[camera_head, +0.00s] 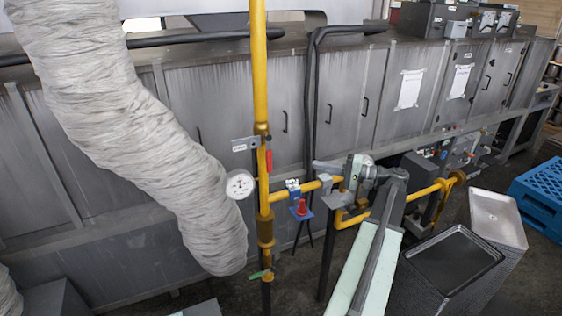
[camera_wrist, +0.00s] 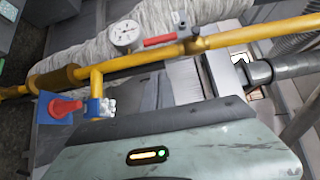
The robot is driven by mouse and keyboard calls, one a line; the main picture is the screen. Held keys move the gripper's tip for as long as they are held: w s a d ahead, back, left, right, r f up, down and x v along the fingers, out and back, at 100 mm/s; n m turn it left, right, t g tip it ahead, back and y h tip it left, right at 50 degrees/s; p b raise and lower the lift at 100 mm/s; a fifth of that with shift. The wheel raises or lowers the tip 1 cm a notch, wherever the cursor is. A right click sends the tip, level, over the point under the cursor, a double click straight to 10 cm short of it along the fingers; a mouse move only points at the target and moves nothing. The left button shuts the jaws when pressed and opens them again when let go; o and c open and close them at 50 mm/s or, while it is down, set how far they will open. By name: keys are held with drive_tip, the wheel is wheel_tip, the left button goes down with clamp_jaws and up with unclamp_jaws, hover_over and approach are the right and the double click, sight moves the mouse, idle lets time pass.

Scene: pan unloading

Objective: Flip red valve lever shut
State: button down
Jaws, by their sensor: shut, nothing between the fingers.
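The red valve lever (camera_head: 268,160) sits on the upright yellow gas pipe (camera_head: 262,90), just right of it and roughly in line with it. The lever also shows in the wrist view (camera_wrist: 160,40), lying along the pipe (camera_wrist: 130,62) beside the gauge. My gripper (camera_head: 319,166) is at the end of the arm, right of the lever and apart from it, pointing left. It is shut and empty. Its fingers are small in the head view, and I cannot make them out in the wrist view.
A round white gauge (camera_head: 240,184) is left of the pipe. A red knob (camera_head: 301,208) on a blue valve sits on the side branch. A large wrapped duct (camera_head: 150,130) hangs at left. Metal trays (camera_head: 455,262) and a blue crate (camera_head: 541,197) are at right.

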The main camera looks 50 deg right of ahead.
sight(269, 154)
drive_tip(key=shift+s, duration=0.15)
drive_tip(key=s+a+x, duration=0.1)
drive_tip(key=a+x, duration=0.1)
drive_tip(key=x, duration=1)
drive_tip(key=shift+w+a, duration=0.3)
drive_tip(key=shift+a, duration=0.05)
